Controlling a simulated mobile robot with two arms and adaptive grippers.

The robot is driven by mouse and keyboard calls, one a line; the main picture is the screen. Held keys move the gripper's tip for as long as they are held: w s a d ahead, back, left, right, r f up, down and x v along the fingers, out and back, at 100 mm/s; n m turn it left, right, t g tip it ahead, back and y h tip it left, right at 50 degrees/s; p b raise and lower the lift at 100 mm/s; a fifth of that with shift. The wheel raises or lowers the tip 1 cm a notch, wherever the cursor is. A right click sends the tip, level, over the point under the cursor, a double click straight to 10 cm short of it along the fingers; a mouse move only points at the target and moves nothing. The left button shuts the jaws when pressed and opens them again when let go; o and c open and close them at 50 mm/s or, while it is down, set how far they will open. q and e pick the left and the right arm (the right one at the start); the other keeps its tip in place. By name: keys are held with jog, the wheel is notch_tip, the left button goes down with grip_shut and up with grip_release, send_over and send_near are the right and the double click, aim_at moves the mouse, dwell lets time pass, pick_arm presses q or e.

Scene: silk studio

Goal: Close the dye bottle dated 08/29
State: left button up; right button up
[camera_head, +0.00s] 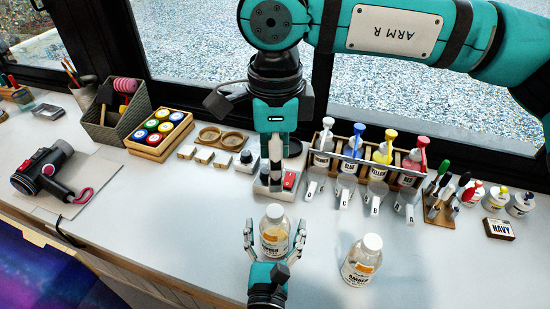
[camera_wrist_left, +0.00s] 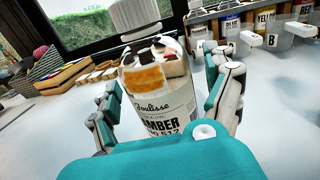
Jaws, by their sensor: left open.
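A clear amber-dye bottle (camera_head: 275,238) stands on the table with a white cap (camera_head: 274,212) at its top. I cannot tell whether the cap is seated tight. My left gripper (camera_head: 276,244) is open, with its fingers on both sides of this bottle. In the left wrist view the bottle (camera_wrist_left: 160,95) stands between the fingers, and its white cap (camera_wrist_left: 134,14) is partly cut off. A second amber bottle (camera_head: 361,262) with a white cap stands to the right. The dates on the orange labels are too small to read. My right gripper (camera_head: 277,180) points down behind the first bottle; its fingertips are unclear.
A rack of dye pump bottles (camera_head: 370,158) stands behind, with clear scoops in front. A tray of paint jars (camera_head: 158,134) and a hair dryer (camera_head: 48,170) are at left. The front table is fairly clear.

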pick_arm(q)
jog(key=s, duration=0.8)
jog(key=s+a, duration=0.1)
jog(key=s, duration=0.3)
jog(key=shift+a, duration=0.1)
